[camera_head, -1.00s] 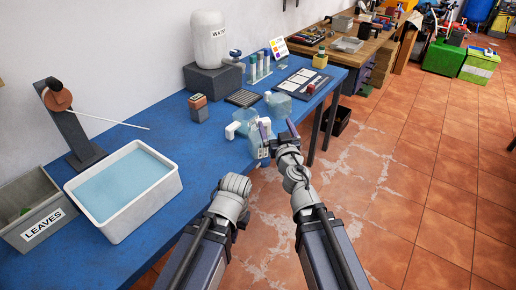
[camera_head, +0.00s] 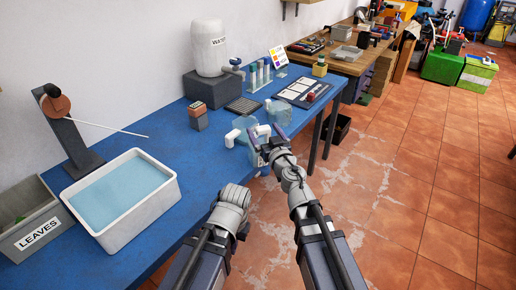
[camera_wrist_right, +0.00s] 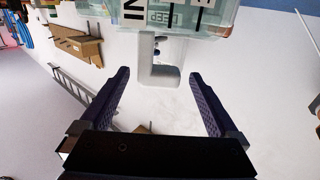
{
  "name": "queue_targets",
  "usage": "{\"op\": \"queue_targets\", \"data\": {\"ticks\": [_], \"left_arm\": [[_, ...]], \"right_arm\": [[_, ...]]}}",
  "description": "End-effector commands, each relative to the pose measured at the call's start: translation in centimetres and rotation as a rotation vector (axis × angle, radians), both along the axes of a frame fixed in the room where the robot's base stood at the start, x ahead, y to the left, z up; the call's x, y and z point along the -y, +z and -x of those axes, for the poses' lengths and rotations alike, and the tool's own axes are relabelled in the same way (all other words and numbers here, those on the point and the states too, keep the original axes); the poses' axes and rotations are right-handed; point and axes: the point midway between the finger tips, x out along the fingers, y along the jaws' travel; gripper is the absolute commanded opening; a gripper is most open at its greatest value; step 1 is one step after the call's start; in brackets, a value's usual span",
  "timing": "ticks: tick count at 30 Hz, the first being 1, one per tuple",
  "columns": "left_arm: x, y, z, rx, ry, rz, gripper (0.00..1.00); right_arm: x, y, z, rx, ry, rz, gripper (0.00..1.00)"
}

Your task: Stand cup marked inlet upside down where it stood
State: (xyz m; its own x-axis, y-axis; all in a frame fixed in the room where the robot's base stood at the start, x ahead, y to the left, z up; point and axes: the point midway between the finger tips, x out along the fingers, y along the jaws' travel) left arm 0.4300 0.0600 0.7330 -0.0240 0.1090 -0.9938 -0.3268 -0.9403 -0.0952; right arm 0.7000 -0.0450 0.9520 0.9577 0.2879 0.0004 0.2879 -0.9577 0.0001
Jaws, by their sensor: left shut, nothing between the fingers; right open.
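The clear cup marked inlet shows at the top of the right wrist view (camera_wrist_right: 185,14), where black letters are partly readable and the cup is cut off by the edge. A white elbow-shaped part (camera_wrist_right: 158,72) shows below the letters, between the open fingers in the picture. In the head view, a clear cup with a white handle (camera_head: 243,124) stands near the blue table's front edge, partly hidden by my right gripper (camera_head: 268,142). My right gripper is open, its fingers (camera_wrist_right: 157,98) apart with no grip on the cup. My left gripper (camera_head: 237,194) is shut and empty, low before the table.
Another clear vessel (camera_head: 279,112) stands just behind. A white water basin (camera_head: 122,199) and a leaves bin (camera_head: 32,220) are at left. The table's middle left is clear.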

Motion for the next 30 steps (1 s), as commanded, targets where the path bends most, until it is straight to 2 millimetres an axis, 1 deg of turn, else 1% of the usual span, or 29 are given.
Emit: {"op": "queue_targets", "data": {"ticks": [1, 7, 10, 15, 17, 30], "left_arm": [[0.0, -0.1, 0.0, 0.000, 0.000, 0.000, 0.00], [0.0, -0.1, 0.0, 0.000, 0.000, 0.000, 0.00], [0.0, -0.1, 0.0, 0.000, 0.000, 0.000, 0.00], [0.0, -0.1, 0.0, 0.000, 0.000, 0.000, 0.00], [0.0, -0.1, 0.0, 0.000, 0.000, 0.000, 0.00], [0.0, -0.1, 0.0, 0.000, 0.000, 0.000, 0.00]], "right_arm": [[-0.2, -0.1, -1.0, 0.000, 0.000, 0.000, 0.96], [-1.0, -0.1, -3.8, 0.000, 0.000, 0.000, 0.96], [-1.1, -0.1, -4.3, 0.000, 0.000, 0.000, 0.96], [-1.1, -0.1, -4.1, 0.000, 0.000, 0.000, 0.96], [-1.1, -0.1, -4.1, 0.000, 0.000, 0.000, 0.91], [-1.1, -0.1, -4.1, 0.000, 0.000, 0.000, 0.41]]}}
